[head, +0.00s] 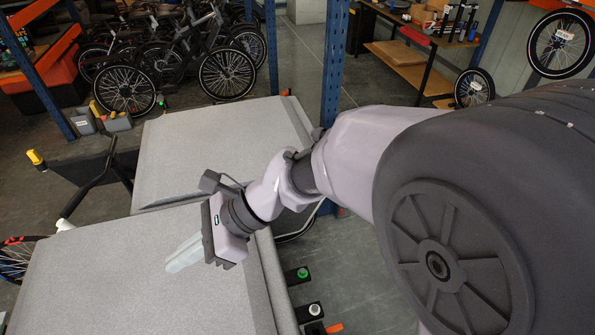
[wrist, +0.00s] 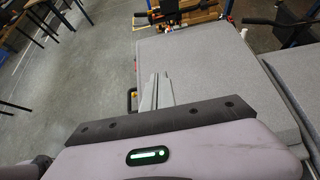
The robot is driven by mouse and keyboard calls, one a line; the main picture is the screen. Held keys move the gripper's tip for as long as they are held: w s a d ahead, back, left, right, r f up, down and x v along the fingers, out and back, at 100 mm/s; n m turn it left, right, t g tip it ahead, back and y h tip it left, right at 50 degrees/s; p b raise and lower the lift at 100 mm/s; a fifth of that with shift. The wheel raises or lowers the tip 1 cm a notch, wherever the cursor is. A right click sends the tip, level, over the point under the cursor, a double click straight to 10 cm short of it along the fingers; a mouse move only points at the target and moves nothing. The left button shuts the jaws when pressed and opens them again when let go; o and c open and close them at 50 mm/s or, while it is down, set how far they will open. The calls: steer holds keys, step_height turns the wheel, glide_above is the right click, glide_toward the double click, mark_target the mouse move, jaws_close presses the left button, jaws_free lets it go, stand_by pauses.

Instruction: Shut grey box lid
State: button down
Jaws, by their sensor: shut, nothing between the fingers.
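A large grey box lid (head: 140,275) fills the lower left of the head view. It looks flat and lies down over its box, but whether it is fully shut cannot be told. A second grey lid (head: 220,145) lies just behind it, with a narrow gap between them. My gripper (head: 172,266) is over the right part of the near lid, its pale fingers together and empty, pointing left. Whether the fingertips touch the lid is unclear. In the wrist view my shut fingers (wrist: 157,76) point at a grey lid surface (wrist: 205,60).
Green and white round buttons (head: 303,273) sit beside the near box's right side. A blue post (head: 334,60) stands behind the far box. Bikes (head: 175,60) crowd the back left. A black frame (head: 95,180) is left of the boxes. Grey floor is open at right.

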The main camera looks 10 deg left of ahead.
step_height(320, 180, up, 14)
steer(key=p, duration=0.2)
steer(key=shift+w+d+p, duration=0.2)
steer(key=shift+d+p, duration=0.2)
